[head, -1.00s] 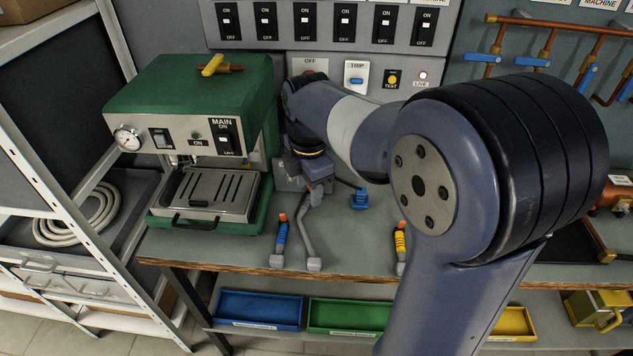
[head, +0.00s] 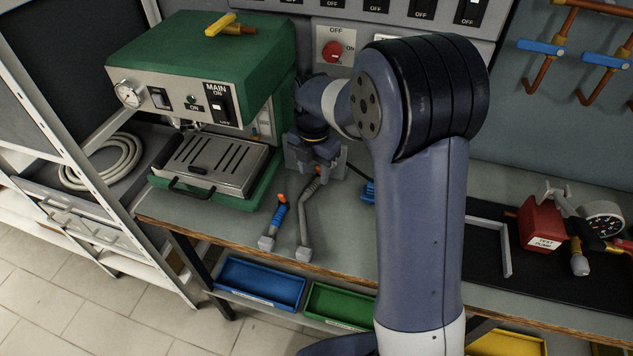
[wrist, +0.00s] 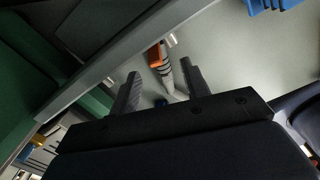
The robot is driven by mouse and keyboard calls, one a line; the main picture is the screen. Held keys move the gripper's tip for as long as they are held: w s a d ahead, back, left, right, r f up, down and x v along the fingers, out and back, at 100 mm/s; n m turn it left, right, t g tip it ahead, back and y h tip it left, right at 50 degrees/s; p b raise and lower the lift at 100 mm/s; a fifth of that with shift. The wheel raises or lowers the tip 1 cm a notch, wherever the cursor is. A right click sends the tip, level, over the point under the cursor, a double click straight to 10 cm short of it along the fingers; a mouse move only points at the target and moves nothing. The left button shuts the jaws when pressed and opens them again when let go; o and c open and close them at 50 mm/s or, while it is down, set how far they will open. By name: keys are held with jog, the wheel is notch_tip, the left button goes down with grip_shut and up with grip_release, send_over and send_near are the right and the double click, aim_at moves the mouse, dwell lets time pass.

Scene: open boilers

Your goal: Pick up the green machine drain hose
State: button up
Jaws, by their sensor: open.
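The green machine (head: 205,60) stands on the bench at the left, with a pale coiled hose (head: 100,165) on a shelf beside it. A grey bent piece (head: 306,215) and a blue-banded piece with an orange tip (head: 274,222) lie in front of it; I cannot tell which is the drain hose. My gripper (head: 313,172) points down over the back end of the grey piece, right of the machine. In the wrist view my gripper (wrist: 162,80) is open, with a banded, orange-ended piece (wrist: 158,58) showing between and beyond the fingers.
A blue item (head: 368,191) lies right of my gripper, partly behind my arm. A red test pump (head: 543,228) stands on a black mat at the right. Blue (head: 258,284) and green (head: 338,306) trays sit below the bench edge. A red switch (head: 333,50) is on the panel behind.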

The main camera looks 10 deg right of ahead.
aim_at(315, 182)
notch_tip(315, 182, down, 4)
jog(key=shift+w+d, duration=0.1)
jog(key=shift+c, duration=0.5)
grip_shut()
